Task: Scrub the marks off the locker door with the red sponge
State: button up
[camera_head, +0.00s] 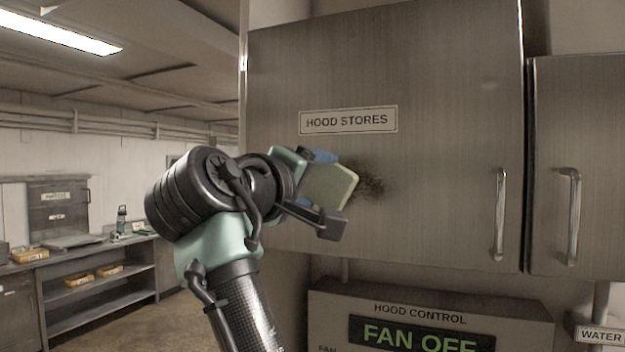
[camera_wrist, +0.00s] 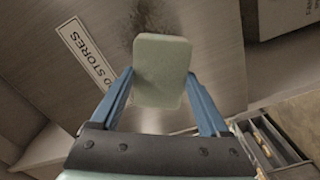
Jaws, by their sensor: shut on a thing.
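The locker door (camera_head: 440,70) is a grey metal cupboard front labelled HOOD STORES, with a dark brown smudge (camera_head: 372,188) below the label. The smudge also shows in the wrist view (camera_wrist: 145,18), just beyond the sponge. My gripper (camera_head: 325,188) is shut on a pale green sponge (camera_head: 332,184), a block that also shows between the blue fingers in the wrist view (camera_wrist: 160,72). The sponge is just left of the smudge in the head view and partly overlaps it. I cannot tell whether it touches the door. No red sponge is in view.
A vertical handle (camera_head: 499,214) is on the door's right side, with another cupboard (camera_head: 580,150) beyond it. Below is a HOOD CONTROL box (camera_head: 430,312) reading FAN OFF. Shelves with boxes (camera_head: 95,275) stand far left, with open floor between.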

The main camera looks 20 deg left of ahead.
jog(key=shift+w+p, duration=0.4)
jog(key=shift+w, duration=0.25)
jog(key=shift+d, duration=0.1)
